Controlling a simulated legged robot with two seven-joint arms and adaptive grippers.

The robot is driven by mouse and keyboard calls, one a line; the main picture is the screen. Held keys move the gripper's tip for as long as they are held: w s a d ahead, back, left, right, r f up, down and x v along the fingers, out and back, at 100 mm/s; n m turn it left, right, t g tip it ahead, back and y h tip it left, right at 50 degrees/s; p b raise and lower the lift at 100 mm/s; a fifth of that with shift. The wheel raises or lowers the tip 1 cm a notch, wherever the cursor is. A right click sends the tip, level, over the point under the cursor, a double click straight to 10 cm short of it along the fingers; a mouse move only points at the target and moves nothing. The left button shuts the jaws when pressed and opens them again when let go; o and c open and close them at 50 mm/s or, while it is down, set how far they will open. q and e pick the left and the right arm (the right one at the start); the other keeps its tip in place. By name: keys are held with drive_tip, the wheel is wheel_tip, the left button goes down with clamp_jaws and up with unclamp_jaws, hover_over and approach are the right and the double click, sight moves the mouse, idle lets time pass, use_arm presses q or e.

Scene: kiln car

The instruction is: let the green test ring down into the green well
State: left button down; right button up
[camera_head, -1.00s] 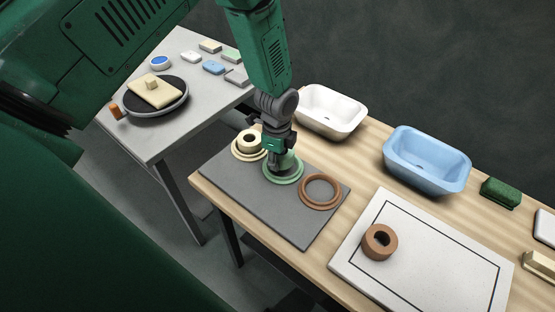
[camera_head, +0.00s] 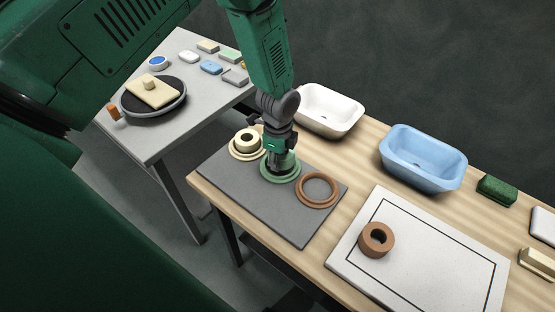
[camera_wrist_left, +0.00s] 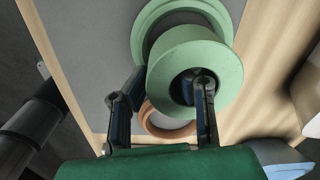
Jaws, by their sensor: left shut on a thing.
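The green test ring (camera_head: 290,159) is a thick pale green ring held by my left gripper (camera_head: 277,161). In the left wrist view, one finger of the gripper (camera_wrist_left: 168,88) is in the hole of the ring (camera_wrist_left: 222,70) and the other is outside its wall. The green well (camera_head: 281,179), a flat round green rim, lies on the grey board below the ring. In the left wrist view, the well (camera_wrist_left: 148,22) shows partly behind the ring, offset towards the top. I cannot tell the exact gap between them. My right gripper is not in view.
A cream ring stands in a cream well (camera_head: 234,154) to the left. An empty brown well (camera_head: 301,195) lies to the right on the grey board (camera_head: 270,212). A brown ring (camera_head: 376,240) sits on a white panel. White (camera_head: 330,125) and blue basins (camera_head: 440,180) stand behind.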

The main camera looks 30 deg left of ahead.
use_arm(q)
drive_tip(key=shift+d+r, duration=0.15)
drive_tip(key=shift+d, duration=0.3)
drive_tip(key=shift+a+f, duration=0.55)
drive_tip(key=shift+a, duration=0.05)
drive_tip(key=shift+d+f+b, duration=0.45)
drive_tip(key=shift+d+b, duration=0.05)
drive_tip(key=shift+b, duration=0.1)
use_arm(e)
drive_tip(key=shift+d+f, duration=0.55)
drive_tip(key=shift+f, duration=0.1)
use_arm(q)
drive_tip(key=shift+a, duration=0.4)
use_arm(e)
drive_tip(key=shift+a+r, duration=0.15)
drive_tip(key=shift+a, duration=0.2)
use_arm(q)
drive_tip(key=shift+r, duration=0.1)
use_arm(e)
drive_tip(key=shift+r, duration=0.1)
use_arm(q)
drive_tip(key=shift+d+r+p, duration=0.15)
drive_tip(key=shift+r+p, duration=0.2)
drive_tip(key=shift+p, duration=0.1)
drive_tip(key=shift+d, duration=0.1)
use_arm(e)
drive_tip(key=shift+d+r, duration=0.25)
